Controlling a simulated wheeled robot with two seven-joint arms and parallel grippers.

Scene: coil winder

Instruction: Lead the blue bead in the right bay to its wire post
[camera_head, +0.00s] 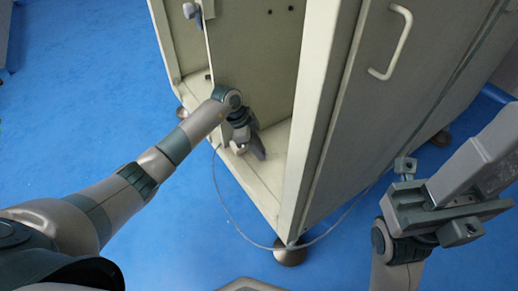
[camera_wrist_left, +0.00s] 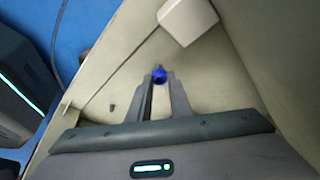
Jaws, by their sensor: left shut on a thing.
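The blue bead (camera_wrist_left: 159,75) sits between the fingertips of my left gripper (camera_wrist_left: 159,79) in the left wrist view. The fingers are closed on it, and a thin dark line runs from near it down to the left. In the head view my left gripper (camera_head: 253,147) reaches low into the open bay of the pale cabinet (camera_head: 277,170); the bead is not visible there. I cannot make out a wire post with certainty. Part of my right arm shows at the right of the head view, outside the cabinet, but its jaw state is unclear.
A pale block (camera_wrist_left: 187,20) stands just beyond the bead in the left wrist view. The cabinet's side panel with a handle (camera_head: 402,45) stands right of the bay. A thin grey cable (camera_head: 232,218) loops outside over the blue floor (camera_head: 60,140). Cabinet feet (camera_head: 290,256) rest on the floor.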

